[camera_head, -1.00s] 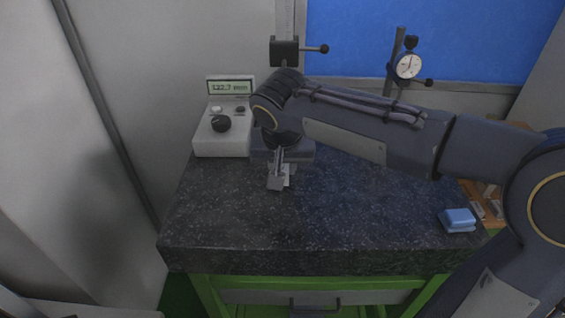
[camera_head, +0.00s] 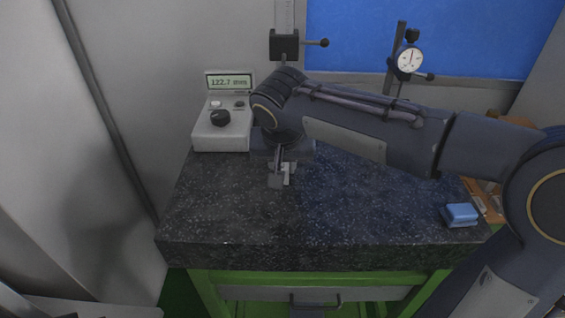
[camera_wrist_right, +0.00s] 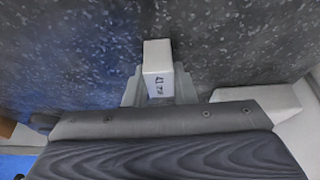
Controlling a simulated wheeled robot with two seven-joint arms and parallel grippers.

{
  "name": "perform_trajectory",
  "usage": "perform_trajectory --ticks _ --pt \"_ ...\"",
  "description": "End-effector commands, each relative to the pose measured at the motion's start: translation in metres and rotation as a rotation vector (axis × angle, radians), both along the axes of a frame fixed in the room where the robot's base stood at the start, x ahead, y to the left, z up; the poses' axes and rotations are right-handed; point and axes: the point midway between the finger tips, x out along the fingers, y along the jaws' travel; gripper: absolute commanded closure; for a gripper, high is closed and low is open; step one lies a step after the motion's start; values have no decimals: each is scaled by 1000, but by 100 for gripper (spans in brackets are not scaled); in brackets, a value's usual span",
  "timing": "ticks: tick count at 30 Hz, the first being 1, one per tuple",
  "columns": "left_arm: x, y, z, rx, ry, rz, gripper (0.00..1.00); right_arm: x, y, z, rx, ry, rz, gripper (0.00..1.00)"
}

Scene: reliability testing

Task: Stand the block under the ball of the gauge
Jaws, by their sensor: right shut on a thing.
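I cannot tell whether the block touches the plate. The gauge's column, with a black clamp (camera_head: 284,45) and side knob, rises behind my right arm. Its lower part and ball are hidden by my wrist. The display box (camera_head: 221,132) at left reads about 122.7 mm. My left gripper is not in view.
A dial indicator (camera_head: 410,62) on a dark post stands at the back right. A blue block-like item (camera_head: 460,214) lies at the plate's right front. A wooden tray (camera_head: 485,203) with small pieces is at the right. The plate's left front is clear.

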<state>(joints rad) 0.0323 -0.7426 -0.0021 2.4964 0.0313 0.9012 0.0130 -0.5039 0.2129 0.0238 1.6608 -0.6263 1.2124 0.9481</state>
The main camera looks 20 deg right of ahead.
Motion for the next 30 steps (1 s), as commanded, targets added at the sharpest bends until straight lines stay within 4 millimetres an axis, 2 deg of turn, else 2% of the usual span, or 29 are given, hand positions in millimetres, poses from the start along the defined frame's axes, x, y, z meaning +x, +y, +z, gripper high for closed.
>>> perform_trajectory --ticks 1,6,14,17,27,30 --pt "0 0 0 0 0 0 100 0 0 1 0 -2 0 74" --pt "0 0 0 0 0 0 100 0 0 1 1 -1 0 52" --pt "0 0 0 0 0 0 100 0 0 0 0 1 0 51" --pt "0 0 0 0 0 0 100 -2 1 6 1 -1 0 51" --pt "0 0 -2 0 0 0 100 -22 7 56 2 -4 1 51" --pt "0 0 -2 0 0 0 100 -26 8 66 1 -1 1 51"
